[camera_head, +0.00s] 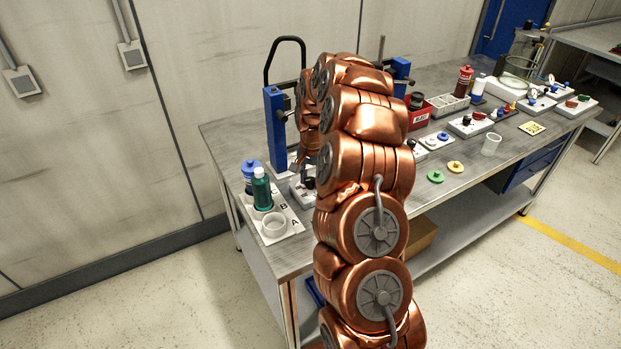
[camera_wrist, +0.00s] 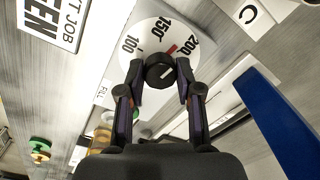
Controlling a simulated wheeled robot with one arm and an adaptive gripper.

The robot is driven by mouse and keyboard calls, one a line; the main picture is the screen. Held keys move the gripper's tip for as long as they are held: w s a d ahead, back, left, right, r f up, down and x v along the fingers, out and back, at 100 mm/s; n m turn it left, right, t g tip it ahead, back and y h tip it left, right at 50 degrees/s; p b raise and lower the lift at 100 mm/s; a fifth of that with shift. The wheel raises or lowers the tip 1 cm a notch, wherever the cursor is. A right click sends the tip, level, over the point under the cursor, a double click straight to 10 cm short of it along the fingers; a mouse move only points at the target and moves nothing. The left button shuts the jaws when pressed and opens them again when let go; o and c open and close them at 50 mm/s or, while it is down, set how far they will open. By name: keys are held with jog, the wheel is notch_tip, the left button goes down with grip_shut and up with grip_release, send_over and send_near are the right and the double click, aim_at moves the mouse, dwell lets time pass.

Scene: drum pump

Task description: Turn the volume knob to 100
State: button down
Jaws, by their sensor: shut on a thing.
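The black volume knob (camera_wrist: 160,72) sits on a white round dial (camera_wrist: 150,35) printed 100, 150 and 200 in the wrist view. A red mark (camera_wrist: 171,49) shows just beyond the knob, between 150 and 200. A short pale line shows on the knob's top. My gripper (camera_wrist: 160,70) has one finger on each side of the knob and is shut on it. In the head view the dial's white base (camera_head: 303,193) shows partly at the bench's left part, and my arm hides most of the gripper and the knob.
A blue post (camera_head: 275,130) stands close by; it also shows at right in the wrist view (camera_wrist: 275,115). A white tray (camera_head: 283,236) with a green bottle (camera_head: 262,190) and a blue-capped bottle (camera_head: 250,173) is at the left. A sign (camera_wrist: 52,20) lies near the dial.

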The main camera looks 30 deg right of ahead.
jog(key=shift+f+n+b, duration=0.1)
jog(key=shift+n+b, duration=0.2)
jog(key=shift+b, duration=0.2)
jog(key=shift+w+f+n+b, duration=0.1)
jog(key=shift+n+b, duration=0.4)
jog(key=shift+b, duration=0.25)
jog(key=n+b, duration=0.2)
jog(key=shift+n+b, duration=0.3)
jog(key=shift+b, duration=0.1)
jog(key=n+b, duration=0.3)
jog(key=n, duration=0.2)
jog(key=shift+b, duration=0.35)
jog(key=n+b, duration=0.1)
jog(key=n, duration=0.4)
jog(key=shift+r+n+b, duration=0.2)
jog(key=shift+n+b, duration=0.15)
jog(key=shift+n, duration=0.05)
jog(key=n, duration=0.4)
jog(key=shift+n+g, duration=0.3)
jog(key=c, duration=0.8)
grip_release()
